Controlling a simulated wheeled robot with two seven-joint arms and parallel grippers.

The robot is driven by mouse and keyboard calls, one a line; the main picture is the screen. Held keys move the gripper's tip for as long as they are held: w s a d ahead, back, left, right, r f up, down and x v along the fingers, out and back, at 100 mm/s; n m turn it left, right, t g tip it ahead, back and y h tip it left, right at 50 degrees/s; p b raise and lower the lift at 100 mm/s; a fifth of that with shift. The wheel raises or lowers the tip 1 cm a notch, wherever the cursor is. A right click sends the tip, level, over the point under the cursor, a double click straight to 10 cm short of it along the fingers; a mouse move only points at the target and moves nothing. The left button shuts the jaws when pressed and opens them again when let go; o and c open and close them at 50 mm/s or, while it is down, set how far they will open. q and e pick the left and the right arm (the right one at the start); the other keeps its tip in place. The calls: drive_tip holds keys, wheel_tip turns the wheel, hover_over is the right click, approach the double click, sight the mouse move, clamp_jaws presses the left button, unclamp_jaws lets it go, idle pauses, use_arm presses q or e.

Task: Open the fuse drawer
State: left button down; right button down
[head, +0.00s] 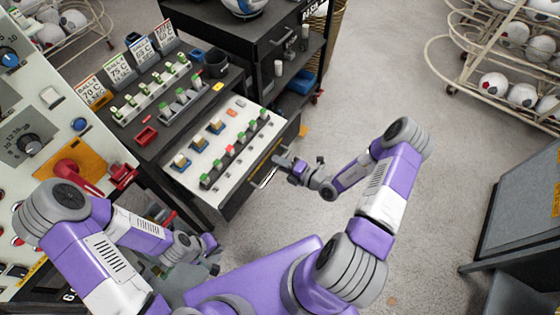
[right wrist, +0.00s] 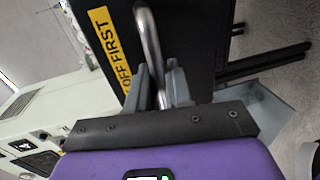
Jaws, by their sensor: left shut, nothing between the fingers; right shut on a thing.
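The fuse drawer (head: 240,149) stands pulled out from the dark cabinet. Its pale inner panel carries several green-topped fuses, one red-topped fuse and several small blue-and-tan blocks. Its metal bar handle (head: 264,179) is on the dark front face and shows large in the right wrist view (right wrist: 149,42). My right gripper (head: 280,163) is at the handle. In the right wrist view its fingers (right wrist: 161,85) are shut around the bar. My left gripper (head: 212,254) is shut and empty, low in front of the control panel, away from the drawer.
The cabinet top (head: 165,115) holds racks of fuses, label cards, a red tray (head: 146,136) and a dark cup (head: 215,64). A control panel (head: 45,130) with red levers stands at left. Ball racks (head: 510,50) and a grey cabinet (head: 520,205) are at right. The floor (head: 375,70) between is clear.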

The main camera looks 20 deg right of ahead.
drive_tip(key=c, duration=1.2)
unclamp_jaws()
drive_tip(key=v, duration=0.7)
drive_tip(key=shift+s+d+p, duration=0.2)
drive_tip(key=shift+s+p, duration=0.1)
drive_tip(key=shift+p, duration=0.05)
